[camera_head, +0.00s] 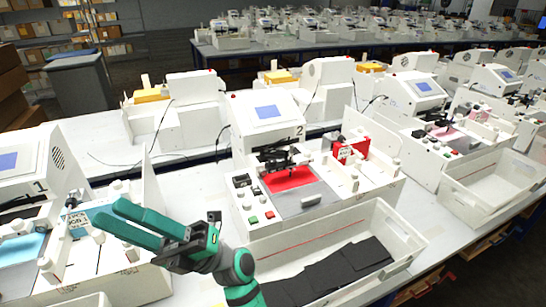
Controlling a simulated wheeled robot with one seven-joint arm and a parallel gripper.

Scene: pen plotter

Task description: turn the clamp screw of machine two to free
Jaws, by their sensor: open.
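Machine two (262,122), a white pen plotter marked "2", stands in the middle of the head view. A black carriage (275,158) sits over its red sheet (290,179), above a grey bed (306,200). The clamp screw is too small to make out for sure among the dark parts at the carriage, and its setting cannot be read. My gripper (107,208), with green fingers, is open and empty. It points left, in front of and left of machine two, near machine one (24,165), and is apart from machine two.
A white bin (404,243) with black sheets (340,272) stands in front of machine two. A red sign (351,150) and white posts stand on its right side. Upright white panels and cables flank the machines. More plotters fill the tables to the right and behind.

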